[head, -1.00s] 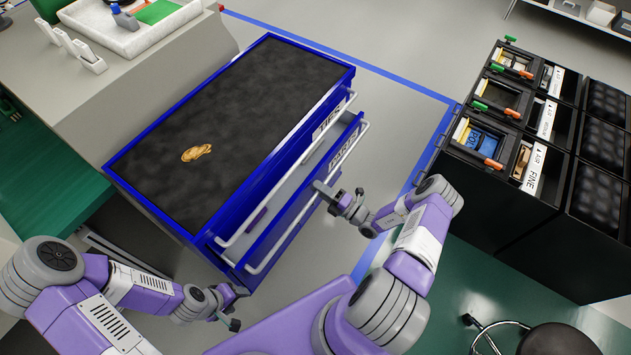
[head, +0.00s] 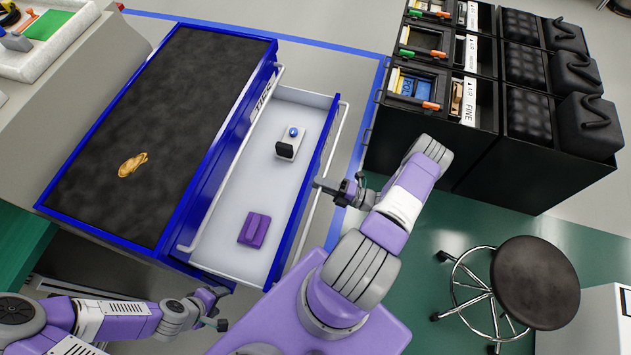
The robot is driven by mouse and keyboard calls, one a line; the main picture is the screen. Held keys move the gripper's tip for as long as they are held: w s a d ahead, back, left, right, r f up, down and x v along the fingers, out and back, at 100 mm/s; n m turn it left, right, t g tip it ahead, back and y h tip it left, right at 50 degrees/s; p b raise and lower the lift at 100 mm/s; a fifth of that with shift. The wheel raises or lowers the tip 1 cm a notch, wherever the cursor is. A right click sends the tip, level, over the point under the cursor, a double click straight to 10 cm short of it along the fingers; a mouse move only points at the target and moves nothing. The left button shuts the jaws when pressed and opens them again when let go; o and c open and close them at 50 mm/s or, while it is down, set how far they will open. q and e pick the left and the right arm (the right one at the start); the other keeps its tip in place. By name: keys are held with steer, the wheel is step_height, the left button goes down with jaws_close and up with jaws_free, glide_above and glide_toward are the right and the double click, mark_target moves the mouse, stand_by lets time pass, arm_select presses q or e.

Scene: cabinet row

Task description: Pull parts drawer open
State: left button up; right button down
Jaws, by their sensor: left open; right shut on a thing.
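The parts drawer (head: 236,262) is the lower drawer of a blue cabinet (head: 95,213) with a black top. It stands well out, showing its white inside, with a purple block (head: 254,230) and a small white-and-black item with a blue knob (head: 288,146) in it. Its label is not visible from here. My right gripper (head: 324,185) is shut on the drawer's white bar handle (head: 334,143), near mid-length. My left gripper (head: 222,308) is open and empty, below the cabinet's near corner and clear of the drawer.
The upper drawer, marked TIES (head: 264,92), is closed. Tan gloves (head: 132,165) lie on the cabinet top. A black bin rack (head: 440,130) stands to the right, and a round stool (head: 537,282) at lower right. Green floor lies open between them.

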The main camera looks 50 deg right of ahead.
steer(key=c, duration=1.2)
jaws_free()
steer(key=shift+v, duration=3.85)
steer(key=shift+s, duration=0.1)
